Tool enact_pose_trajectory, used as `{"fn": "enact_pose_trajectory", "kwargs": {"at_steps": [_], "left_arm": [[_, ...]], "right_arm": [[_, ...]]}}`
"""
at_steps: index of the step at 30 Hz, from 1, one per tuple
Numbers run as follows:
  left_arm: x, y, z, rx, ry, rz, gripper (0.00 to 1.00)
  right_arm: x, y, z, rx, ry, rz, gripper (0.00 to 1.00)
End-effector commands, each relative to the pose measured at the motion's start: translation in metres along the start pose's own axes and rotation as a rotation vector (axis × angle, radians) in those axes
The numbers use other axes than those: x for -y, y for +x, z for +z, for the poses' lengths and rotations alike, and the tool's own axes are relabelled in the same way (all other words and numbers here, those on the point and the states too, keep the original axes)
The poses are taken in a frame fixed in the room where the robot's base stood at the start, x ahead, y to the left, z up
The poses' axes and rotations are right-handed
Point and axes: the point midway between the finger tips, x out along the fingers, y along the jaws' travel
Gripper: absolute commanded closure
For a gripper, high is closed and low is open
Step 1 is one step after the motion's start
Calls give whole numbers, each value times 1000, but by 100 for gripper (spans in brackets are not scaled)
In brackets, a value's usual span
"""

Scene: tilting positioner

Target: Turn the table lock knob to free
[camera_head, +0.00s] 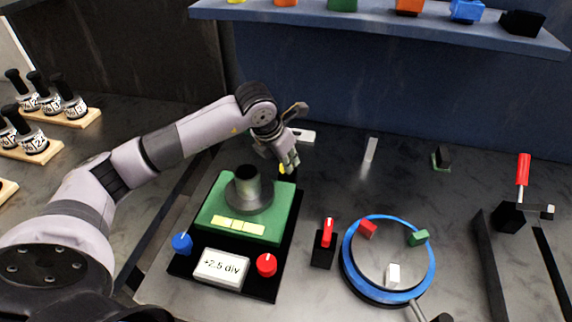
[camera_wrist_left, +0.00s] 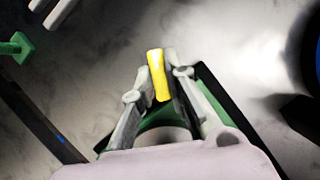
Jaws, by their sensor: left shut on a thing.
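The tilting positioner has a green body (camera_head: 225,212) with a round grey table (camera_head: 248,200) and a dark cylinder on top. A blue knob (camera_head: 182,243) and a red knob (camera_head: 267,265) with a white pointer line sit at its front corners. My left gripper (camera_head: 287,164) is behind the green body's right back corner. It is shut on a yellow knob-like piece (camera_wrist_left: 158,75), upright between the fingertips in the left wrist view. In the head view the fingers mostly hide the yellow piece (camera_head: 281,169). No label shows which knob is the table lock. My right gripper is not in view.
Right of the positioner stand a red lever switch (camera_head: 327,233) and a blue-rimmed round table (camera_head: 431,272) with small blocks. A red-handled clamp (camera_head: 522,170) stands far right. A blue shelf (camera_head: 390,25) hangs above the back.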

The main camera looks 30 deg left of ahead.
Motion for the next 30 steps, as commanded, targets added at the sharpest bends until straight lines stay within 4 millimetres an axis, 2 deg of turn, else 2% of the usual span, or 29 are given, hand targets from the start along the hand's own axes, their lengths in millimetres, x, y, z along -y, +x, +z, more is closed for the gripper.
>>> {"fn": "enact_pose_trajectory", "kwargs": {"at_steps": [3, 15, 30], "left_arm": [[1, 2, 1, 6, -99, 43, 100], [2, 1, 1, 4, -367, 152, 100], [2, -1, 2, 2, -472, 195, 100]], "right_arm": [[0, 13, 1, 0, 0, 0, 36], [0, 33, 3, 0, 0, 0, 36], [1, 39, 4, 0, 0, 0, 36]]}}
